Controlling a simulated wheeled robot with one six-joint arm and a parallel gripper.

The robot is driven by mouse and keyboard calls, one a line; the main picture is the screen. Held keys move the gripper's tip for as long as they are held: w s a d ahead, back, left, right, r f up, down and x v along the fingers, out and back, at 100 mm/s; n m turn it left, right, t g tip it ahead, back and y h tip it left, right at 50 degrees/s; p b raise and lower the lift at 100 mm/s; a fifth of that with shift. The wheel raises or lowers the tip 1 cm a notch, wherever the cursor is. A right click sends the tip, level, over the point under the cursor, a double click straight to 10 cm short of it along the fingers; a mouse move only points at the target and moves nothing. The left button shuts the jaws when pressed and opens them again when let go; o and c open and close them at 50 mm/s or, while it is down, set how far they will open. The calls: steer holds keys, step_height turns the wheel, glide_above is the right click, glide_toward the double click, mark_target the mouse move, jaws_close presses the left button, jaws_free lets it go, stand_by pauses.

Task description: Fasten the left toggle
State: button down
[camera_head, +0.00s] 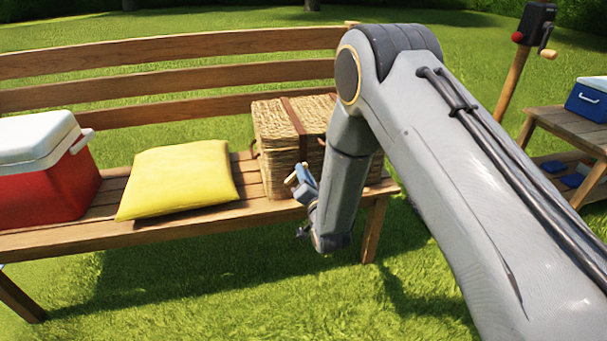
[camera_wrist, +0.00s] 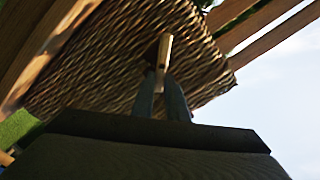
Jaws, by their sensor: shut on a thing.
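A wicker basket (camera_head: 276,135) with brown leather straps stands closed on the right end of a wooden bench. My gripper (camera_head: 301,181) is at its front face, partly beside my own arm, which hides the basket's right side. In the wrist view, the basket's woven side (camera_wrist: 105,60) fills the upper middle. There the two fingers of my gripper (camera_wrist: 163,84) are shut on a pale wooden toggle (camera_wrist: 165,50), which sticks up between their tips. A dark spot lies on the weave just behind the toggle. I cannot tell whether the toggle passes through a loop.
On the bench (camera_head: 60,243), a yellow cushion (camera_head: 180,178) lies left of the basket and a red cooler (camera_head: 42,178) with a white lid stands further left. A side table (camera_head: 567,128) with a blue box (camera_head: 588,100) stands at right. Grass in front is open.

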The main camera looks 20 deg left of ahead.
steer(key=c, duration=1.7)
jaws_free()
steer(key=shift+c, duration=0.2)
steer(key=shift+d, duration=0.1)
